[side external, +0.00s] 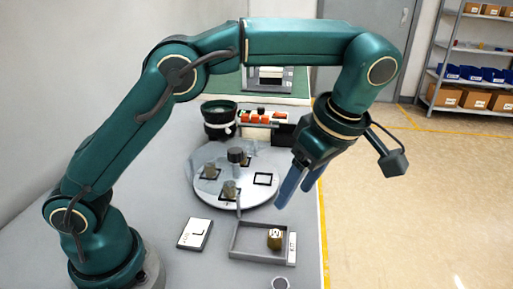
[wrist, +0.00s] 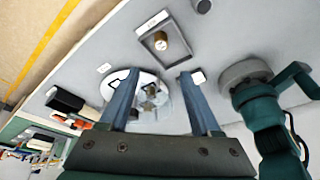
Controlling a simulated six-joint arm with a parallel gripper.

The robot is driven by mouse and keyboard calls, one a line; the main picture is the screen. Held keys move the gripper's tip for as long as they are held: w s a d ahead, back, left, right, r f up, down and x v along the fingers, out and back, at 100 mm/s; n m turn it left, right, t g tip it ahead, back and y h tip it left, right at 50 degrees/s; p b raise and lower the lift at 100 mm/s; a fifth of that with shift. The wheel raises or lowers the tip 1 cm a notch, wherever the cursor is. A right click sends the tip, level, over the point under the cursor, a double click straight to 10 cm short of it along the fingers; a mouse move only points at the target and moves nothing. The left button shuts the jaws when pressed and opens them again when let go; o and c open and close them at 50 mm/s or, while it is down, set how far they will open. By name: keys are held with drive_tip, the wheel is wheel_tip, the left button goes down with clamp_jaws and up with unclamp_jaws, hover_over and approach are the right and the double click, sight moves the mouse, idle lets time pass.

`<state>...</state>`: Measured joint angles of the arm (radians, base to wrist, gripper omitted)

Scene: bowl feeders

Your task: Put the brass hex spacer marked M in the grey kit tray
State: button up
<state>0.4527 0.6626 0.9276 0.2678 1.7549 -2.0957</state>
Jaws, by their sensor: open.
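A brass hex spacer (side external: 275,239) stands inside the grey kit tray (side external: 234,241), toward its right end. Its pale top carries a reddish mark that is too small to read. In the wrist view the same spacer (wrist: 160,42) shows in the tray (wrist: 145,44), beyond my fingertips. My gripper (side external: 293,198) is open and empty, raised above and behind the tray, near the right edge of the round plate. Its two blue fingers are spread apart in the wrist view (wrist: 161,72). Several similar spacers (side external: 229,188) stand on the round plate (side external: 262,198); their marks cannot be read.
A black bowl (side external: 219,112) and a rack with orange parts (side external: 255,118) stand behind. A white card (side external: 195,233) lies left of the tray, and a small round cup (side external: 281,283) is in front. The table's right edge is close.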

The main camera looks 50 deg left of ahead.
drive_tip(key=s+a+r+m+t+h, duration=0.3)
drive_tip(key=s+a+r+m, duration=0.25)
drive_tip(key=m, duration=0.35)
drive_tip(key=s+a+f+m+t, duration=0.2)
drive_tip(key=s+f+m+t, duration=0.1)
drive_tip(key=s+m, duration=0.4)
drive_tip(key=f+m, duration=0.1)
drive_tip(key=m, duration=0.2)
drive_tip(key=shift+a+f+h, duration=0.2)
drive_tip(key=shift+a+h, duration=0.05)
drive_tip(key=shift+h, duration=0.15)
